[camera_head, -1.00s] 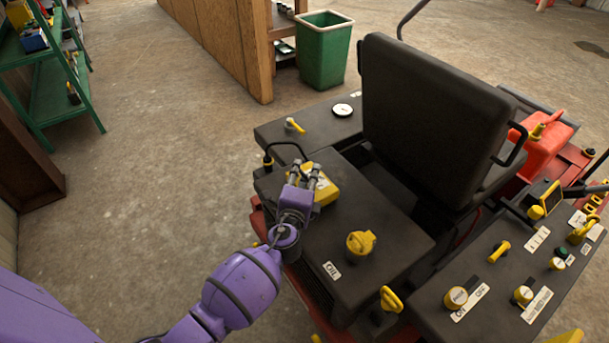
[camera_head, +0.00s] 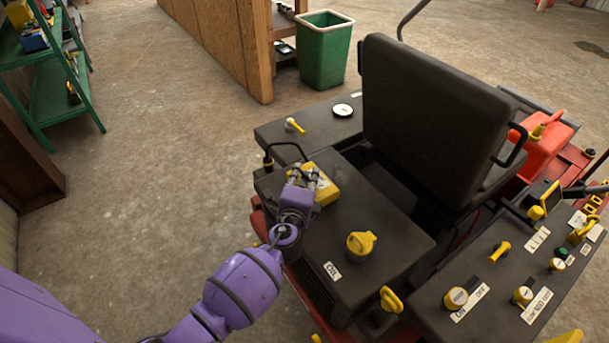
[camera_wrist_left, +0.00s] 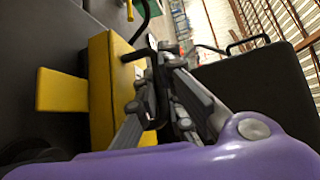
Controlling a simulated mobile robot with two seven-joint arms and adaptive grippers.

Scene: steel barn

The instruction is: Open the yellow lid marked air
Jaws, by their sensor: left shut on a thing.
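The yellow lid (camera_head: 329,187) is a boxy cover on the black engine deck, left of the seat. It looks closed; I cannot read an air mark on it. My left gripper (camera_head: 304,177) reaches over its near left part, with its fingers drawn together. In the left wrist view the lid (camera_wrist_left: 101,95) stands left of my gripper (camera_wrist_left: 160,75), with a yellow tab on its far side. A small dark piece on the lid's face runs toward the fingers, which are shut on the lid there. The fingers hide the exact contact. My right gripper is not in view.
A yellow oil cap (camera_head: 361,244) stands nearer on the deck (camera_head: 385,215). A black hose (camera_head: 284,147) curves behind the lid. The black seat (camera_head: 430,110) rises to the right. A control panel (camera_head: 500,285) lies at the lower right.

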